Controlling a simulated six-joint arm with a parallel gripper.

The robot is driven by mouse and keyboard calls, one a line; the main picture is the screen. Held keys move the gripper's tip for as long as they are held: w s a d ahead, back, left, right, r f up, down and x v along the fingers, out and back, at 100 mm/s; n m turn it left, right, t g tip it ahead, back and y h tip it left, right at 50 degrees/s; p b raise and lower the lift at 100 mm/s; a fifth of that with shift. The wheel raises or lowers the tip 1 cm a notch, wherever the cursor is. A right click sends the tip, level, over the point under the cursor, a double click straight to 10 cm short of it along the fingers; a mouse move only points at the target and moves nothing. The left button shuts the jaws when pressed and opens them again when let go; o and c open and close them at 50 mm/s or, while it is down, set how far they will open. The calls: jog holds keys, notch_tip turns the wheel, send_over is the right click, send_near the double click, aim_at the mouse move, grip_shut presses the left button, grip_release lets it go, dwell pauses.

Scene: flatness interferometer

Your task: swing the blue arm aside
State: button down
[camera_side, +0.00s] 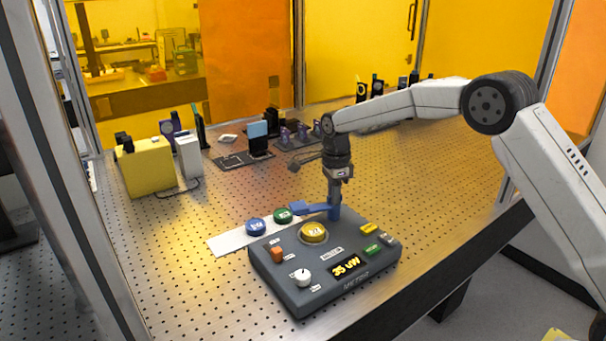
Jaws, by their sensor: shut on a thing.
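The blue arm (312,209) is a short flat bar at the back edge of the dark grey meter box (325,292). Its free end reaches left, near the green disc (283,215), and its other end is at a blue upright part below my gripper. My gripper (335,204) points straight down and is shut on that upright part of the blue arm. The fingertips are small here and partly merge with the blue. A round yellow disc (313,233) on the box top lies uncovered in front of the blue arm.
A white strip (228,241) with a blue disc (256,227) and the green disc lies behind the box. The box top has an orange switch (278,254), a white knob (302,278) and a lit display (347,268). A yellow block (146,171) and optics stand farther back.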

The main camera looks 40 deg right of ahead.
jog(key=m, duration=0.6)
jog(key=shift+r, duration=0.1)
jog(key=m, duration=0.7)
jog(key=shift+w+d, duration=0.1)
jog(key=shift+d, duration=0.05)
jog(key=c, duration=0.6)
grip_release()
